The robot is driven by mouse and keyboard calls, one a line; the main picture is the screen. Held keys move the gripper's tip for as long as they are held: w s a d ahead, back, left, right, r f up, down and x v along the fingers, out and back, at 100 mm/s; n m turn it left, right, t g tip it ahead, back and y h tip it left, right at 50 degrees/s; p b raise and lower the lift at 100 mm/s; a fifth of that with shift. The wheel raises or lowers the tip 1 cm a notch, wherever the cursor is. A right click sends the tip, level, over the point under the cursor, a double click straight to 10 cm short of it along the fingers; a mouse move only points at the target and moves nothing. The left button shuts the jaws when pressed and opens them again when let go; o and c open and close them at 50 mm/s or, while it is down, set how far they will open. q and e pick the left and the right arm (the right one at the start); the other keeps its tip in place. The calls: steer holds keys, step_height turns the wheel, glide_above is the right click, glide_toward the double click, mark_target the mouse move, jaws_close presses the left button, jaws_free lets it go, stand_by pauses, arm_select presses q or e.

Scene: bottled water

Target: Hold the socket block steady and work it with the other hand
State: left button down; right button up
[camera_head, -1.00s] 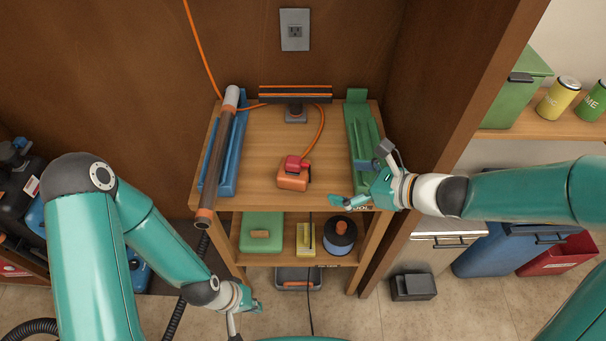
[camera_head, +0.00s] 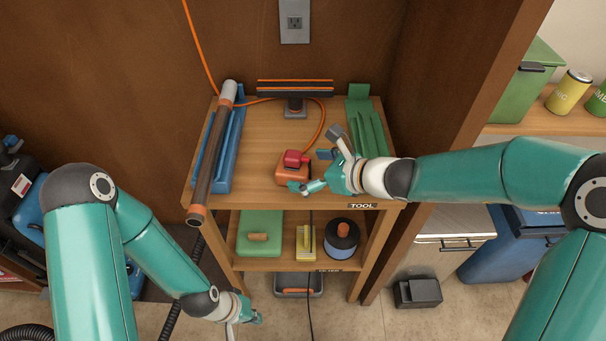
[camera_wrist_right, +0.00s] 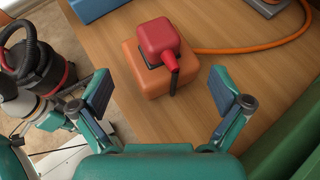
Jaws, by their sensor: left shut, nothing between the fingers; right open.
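The orange socket block (camera_head: 290,175) sits on the wooden top of the tool shelf, with a red plug (camera_head: 296,158) seated on its top. An orange cord runs from the plug towards the back. In the right wrist view the block (camera_wrist_right: 150,80) and red plug (camera_wrist_right: 158,38) lie ahead of the fingers. My right gripper (camera_head: 312,171) is open beside the block's right side, with nothing between its fingers in the wrist view (camera_wrist_right: 160,98). My left gripper (camera_head: 256,312) is shut and empty, low at the left front of the shelf, well away from the block.
A blue tray (camera_head: 228,155) with a grey-brown tube (camera_head: 212,155) is at the left of the top. A green tray (camera_head: 366,130) is at the right. A wall outlet (camera_head: 294,23) is above. The top's middle front is mostly clear.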

mark_target(305, 170)
steer(key=shift+b+x, duration=0.6)
steer(key=shift+x, duration=1.05)
steer(key=c, duration=0.7)
steer(key=shift+c, duration=1.2)
